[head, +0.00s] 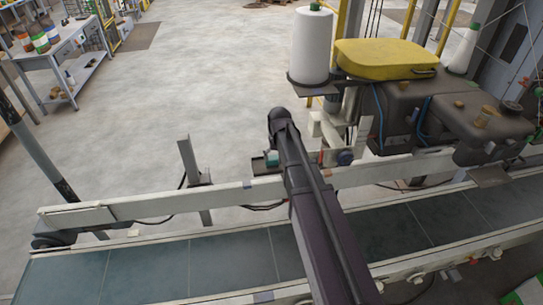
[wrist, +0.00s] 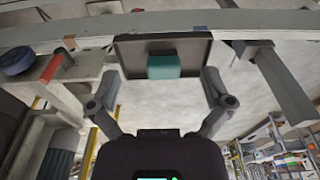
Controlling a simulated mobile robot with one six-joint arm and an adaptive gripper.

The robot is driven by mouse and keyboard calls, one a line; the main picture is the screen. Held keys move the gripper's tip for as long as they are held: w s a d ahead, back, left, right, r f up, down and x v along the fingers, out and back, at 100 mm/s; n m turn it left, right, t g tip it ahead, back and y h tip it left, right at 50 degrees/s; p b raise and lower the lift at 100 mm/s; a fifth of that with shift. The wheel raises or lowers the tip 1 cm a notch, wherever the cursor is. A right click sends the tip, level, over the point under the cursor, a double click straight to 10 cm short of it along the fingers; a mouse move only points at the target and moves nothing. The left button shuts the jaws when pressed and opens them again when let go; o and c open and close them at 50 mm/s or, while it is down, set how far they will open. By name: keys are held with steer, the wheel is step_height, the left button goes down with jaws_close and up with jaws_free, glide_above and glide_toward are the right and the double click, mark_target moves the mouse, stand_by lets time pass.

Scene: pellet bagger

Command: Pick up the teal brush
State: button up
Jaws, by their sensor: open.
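The teal brush (wrist: 164,66) shows in the wrist view as a small teal block at a dark tray (wrist: 128,55). In the head view the teal brush (head: 273,158) sits at the small dark tray (head: 258,166) just beyond the conveyor's far rail, left of my arm. My gripper (wrist: 160,80) is open and empty in the wrist view, its two fingers spread to either side of the brush. I cannot tell how far the brush is from the fingertips. In the head view my arm hides the gripper.
The conveyor belt (head: 175,262) and its pale far rail (head: 130,208) run across the front. A dark machine (head: 400,105) with a yellow cover (head: 385,58) and a white thread cone (head: 311,47) stands right of my arm. Open floor (head: 190,80) lies beyond, to the left.

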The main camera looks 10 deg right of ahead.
steer(key=p, duration=0.2)
glide_toward(272, 158)
steer(key=r, duration=0.1)
steer(key=shift+s+d+r+t, duration=0.15)
steer(key=shift+s+t, duration=0.15)
steer(key=shift+s, duration=0.05)
steer(key=shift+f+b, duration=0.2)
steer(key=shift+b, duration=0.2)
steer(key=f+b, duration=0.5)
steer(key=w+f+b, duration=0.1)
steer(key=f+b, duration=0.1)
steer(key=shift+f, duration=0.15)
steer(key=shift+w+f+b, duration=0.15)
steer(key=shift+f+b, duration=0.25)
steer(key=shift+b, duration=0.2)
steer(key=shift+f, duration=0.1)
steer(key=shift+w+f+b, duration=0.25)
steer(key=shift+f+b, duration=1)
steer(key=shift+b, duration=0.05)
steer(key=shift+w+f+b, duration=0.25)
steer(key=shift+f+b, duration=0.95)
steer(key=shift+b, duration=0.05)
steer(key=c, duration=0.9)
